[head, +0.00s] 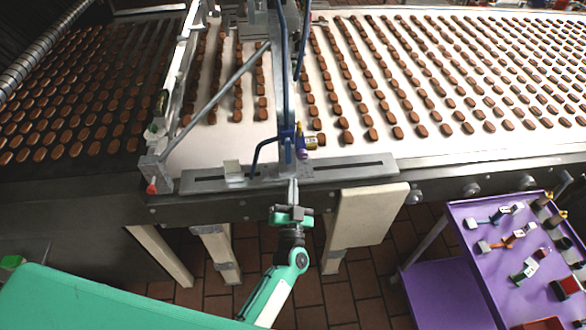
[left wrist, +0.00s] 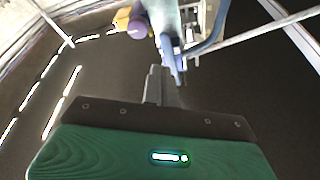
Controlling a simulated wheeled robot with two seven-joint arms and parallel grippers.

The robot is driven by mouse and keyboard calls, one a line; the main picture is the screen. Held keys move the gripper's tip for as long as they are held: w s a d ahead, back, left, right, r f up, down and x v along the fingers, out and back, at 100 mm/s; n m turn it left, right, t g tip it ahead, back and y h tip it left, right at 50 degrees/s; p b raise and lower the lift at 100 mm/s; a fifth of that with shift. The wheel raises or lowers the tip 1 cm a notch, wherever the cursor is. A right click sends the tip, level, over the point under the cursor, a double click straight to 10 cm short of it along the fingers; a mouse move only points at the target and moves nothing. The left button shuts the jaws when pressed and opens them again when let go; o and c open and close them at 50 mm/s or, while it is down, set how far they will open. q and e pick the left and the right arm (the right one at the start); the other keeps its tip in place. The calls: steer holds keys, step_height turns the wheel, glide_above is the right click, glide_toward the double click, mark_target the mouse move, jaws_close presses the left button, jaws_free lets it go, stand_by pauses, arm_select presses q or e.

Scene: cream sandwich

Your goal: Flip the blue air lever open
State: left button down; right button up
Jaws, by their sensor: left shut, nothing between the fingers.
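A blue valve block (head: 287,143) sits at the foot of the upright blue post, at the conveyor's near edge. A small violet-blue piece (head: 302,146) with a yellow fitting (head: 311,142) is on its right side. I cannot tell for sure which blue part is the air lever. My left gripper (head: 293,184) is shut and empty, pointing up the picture just below the block. In the left wrist view, its fingers (left wrist: 156,82) are close under a blue upright part (left wrist: 171,58); whether they touch is unclear. A violet knob (left wrist: 138,28) shows at the upper left. My right gripper is out of view.
A slotted metal rail (head: 350,166) runs along the front of the conveyor, which carries rows of brown biscuits (head: 345,137). A diagonal grey bar (head: 218,90) crosses left of the post. A purple cart (head: 470,262) with tools stands at the right.

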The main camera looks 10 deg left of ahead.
arm_select(q)
steer(key=v, duration=0.6)
steer(key=shift+s+d, duration=0.35)
steer(key=shift+d, duration=0.05)
steer(key=shift+f, duration=0.1)
